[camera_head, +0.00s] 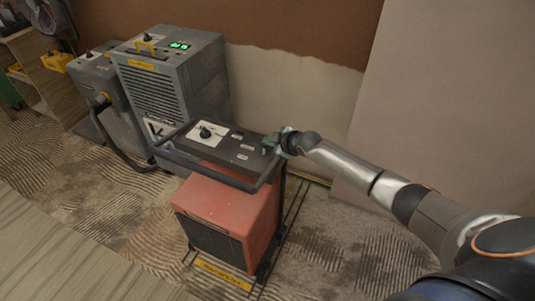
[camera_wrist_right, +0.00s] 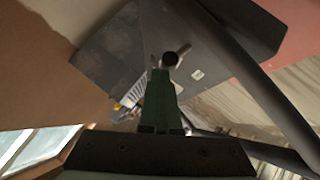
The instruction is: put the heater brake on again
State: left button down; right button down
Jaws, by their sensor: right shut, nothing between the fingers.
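The heater (camera_head: 228,212) is a red box under a dark top panel with a white dial plate, small labels and a black tube handle around it. It stands on the patterned carpet. My right gripper (camera_head: 271,143) is at the right end of the top panel, its fingers shut and empty. In the right wrist view the shut green fingers (camera_wrist_right: 160,80) point at the dark panel (camera_wrist_right: 115,50). A small grey lever (camera_wrist_right: 172,58) with a round end stands just beyond the fingertips; I cannot tell whether they touch it. Which part is the brake is not clearly marked. My left gripper is out of view.
A grey machine (camera_head: 172,85) with a green display stands behind the heater at left, with a smaller grey unit (camera_head: 100,88) and hose beside it. A shelf (camera_head: 35,70) is at far left. A pale board (camera_head: 430,90) leans behind my right arm. Carpet at front right is clear.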

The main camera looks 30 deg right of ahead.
jog(key=shift+w+d+f, duration=0.1)
jog(key=shift+w+d, duration=0.05)
jog(key=shift+r+p, duration=0.8)
jog(key=shift+r, duration=0.15)
